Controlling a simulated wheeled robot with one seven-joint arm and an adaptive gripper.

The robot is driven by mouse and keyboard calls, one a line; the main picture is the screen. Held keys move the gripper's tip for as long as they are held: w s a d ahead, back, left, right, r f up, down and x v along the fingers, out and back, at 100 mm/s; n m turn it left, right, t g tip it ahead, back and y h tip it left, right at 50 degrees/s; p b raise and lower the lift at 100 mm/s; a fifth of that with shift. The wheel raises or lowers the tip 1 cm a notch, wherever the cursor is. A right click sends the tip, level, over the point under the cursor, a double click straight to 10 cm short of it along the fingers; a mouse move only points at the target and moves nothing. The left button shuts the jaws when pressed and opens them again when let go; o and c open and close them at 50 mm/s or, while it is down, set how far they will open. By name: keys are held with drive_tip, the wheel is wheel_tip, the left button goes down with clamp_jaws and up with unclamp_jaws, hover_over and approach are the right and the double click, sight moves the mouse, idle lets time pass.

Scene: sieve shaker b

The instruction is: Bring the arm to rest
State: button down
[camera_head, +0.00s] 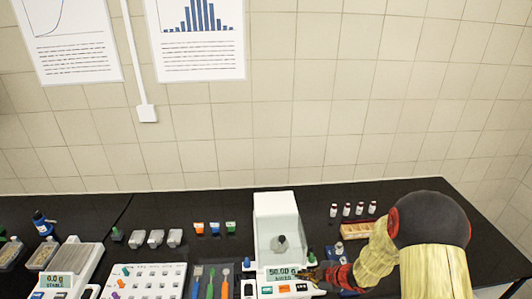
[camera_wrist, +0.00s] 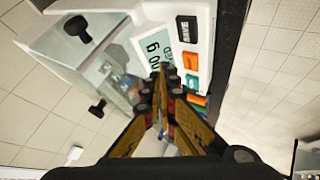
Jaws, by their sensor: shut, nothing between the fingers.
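My gripper (camera_head: 308,277) is at the front right of the white balance (camera_head: 276,210), by its display (camera_head: 281,273). In the wrist view the yellow and black fingers of my gripper (camera_wrist: 160,78) are shut together with nothing between them. I cannot tell whether the fingertips touch the balance. My arm comes in from the right in the head view, bent low over the dark bench.
A grey weight (camera_head: 281,243) stands inside the balance's shield; the display reads about 50.00 g. A second balance (camera_head: 75,262) is at the left. Small vials (camera_head: 347,210) and a wooden block (camera_head: 356,230) stand near my arm. Coloured tools (camera_head: 210,282) lie left of the balance.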

drive_tip(key=s+d+f+m+g+h, duration=0.25)
drive_tip(key=d+f+m+h, duration=0.2)
drive_tip(key=d, duration=0.35)
drive_tip(key=s+d+r+m+g+h+b, duration=0.2)
drive_tip(key=s+d+r+m+h+b, duration=0.2)
drive_tip(key=s+d+r+m, duration=0.5)
drive_tip(key=s+a+r+m+t+y+b, duration=0.1)
drive_tip(key=s+a+r+m+b, duration=0.1)
drive_tip(key=s+a+r+b, duration=0.3)
drive_tip(key=s+a+r+m+t+y+b, duration=0.1)
drive_tip(key=s+a+r+t+b, duration=0.1)
drive_tip(key=s+a+r+b, duration=0.4)
drive_tip(key=s+a+b, duration=0.4)
drive_tip(key=s+a, duration=0.1)
drive_tip(key=s, duration=0.1)
drive_tip(key=shift+s+a+m+b, duration=0.3)
drive_tip(key=shift+s+a+m, duration=0.05)
drive_tip(key=shift+s+a, duration=0.05)
drive_tip(key=shift+y, duration=0.25)
